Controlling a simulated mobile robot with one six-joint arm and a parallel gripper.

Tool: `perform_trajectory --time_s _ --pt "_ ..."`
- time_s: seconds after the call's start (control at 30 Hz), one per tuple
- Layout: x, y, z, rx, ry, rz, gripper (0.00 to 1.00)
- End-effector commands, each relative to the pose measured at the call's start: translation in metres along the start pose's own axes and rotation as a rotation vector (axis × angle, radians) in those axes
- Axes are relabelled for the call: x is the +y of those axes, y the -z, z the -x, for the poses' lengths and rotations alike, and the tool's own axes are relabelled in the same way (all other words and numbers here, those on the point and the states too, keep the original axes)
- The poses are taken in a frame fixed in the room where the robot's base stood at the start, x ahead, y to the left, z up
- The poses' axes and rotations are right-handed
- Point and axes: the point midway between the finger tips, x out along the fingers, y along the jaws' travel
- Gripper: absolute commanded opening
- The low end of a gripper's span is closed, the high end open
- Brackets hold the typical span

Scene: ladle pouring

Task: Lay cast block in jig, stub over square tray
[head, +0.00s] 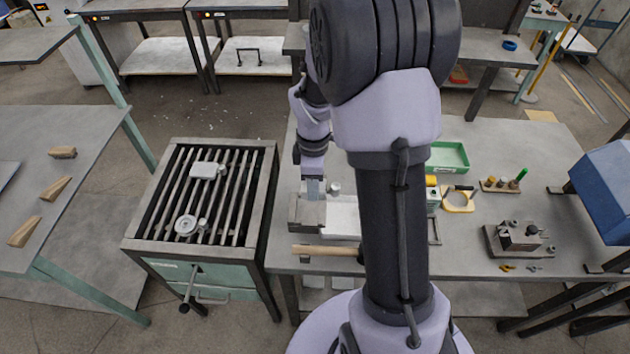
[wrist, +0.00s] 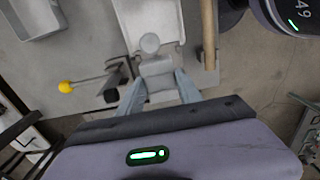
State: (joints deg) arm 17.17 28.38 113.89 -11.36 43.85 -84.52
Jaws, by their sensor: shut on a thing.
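The cast block (wrist: 158,72) is a grey piece between my fingers, and its round stub (wrist: 150,43) points up the wrist view, over the near end of a pale shallow tray (wrist: 150,14). My gripper (head: 313,188) is shut on the block. In the head view the stub (head: 334,187) shows just right of the fingers. A grey blocky fixture, which looks like the jig (head: 305,214), stands below the gripper, and the pale tray (head: 343,218) lies to its right. I cannot tell whether the block touches the jig; my fingers and wrist hide the contact.
A wooden handle (head: 325,250) lies along the near table edge. A lever with a yellow knob (wrist: 66,87) and a grey box (wrist: 38,18) are at left in the wrist view. A slatted stand (head: 205,195) is left of the table. A green tray (head: 447,157) is farther right.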

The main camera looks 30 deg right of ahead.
Motion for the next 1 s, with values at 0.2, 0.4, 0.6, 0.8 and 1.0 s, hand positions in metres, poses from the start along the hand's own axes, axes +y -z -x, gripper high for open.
perform_trajectory --time_s 0.2,0.4,0.6,0.8,1.0 --pt "0.000 0.000 -0.034 0.000 0.000 0.000 0.00" --pt "0.000 0.000 -0.062 0.000 0.000 0.000 0.00" --pt "0.000 0.000 -0.073 0.000 0.000 0.000 0.00" --pt "0.000 0.000 -0.072 0.000 0.000 0.000 0.00" --pt "0.000 0.000 -0.072 0.000 0.000 0.000 0.00"
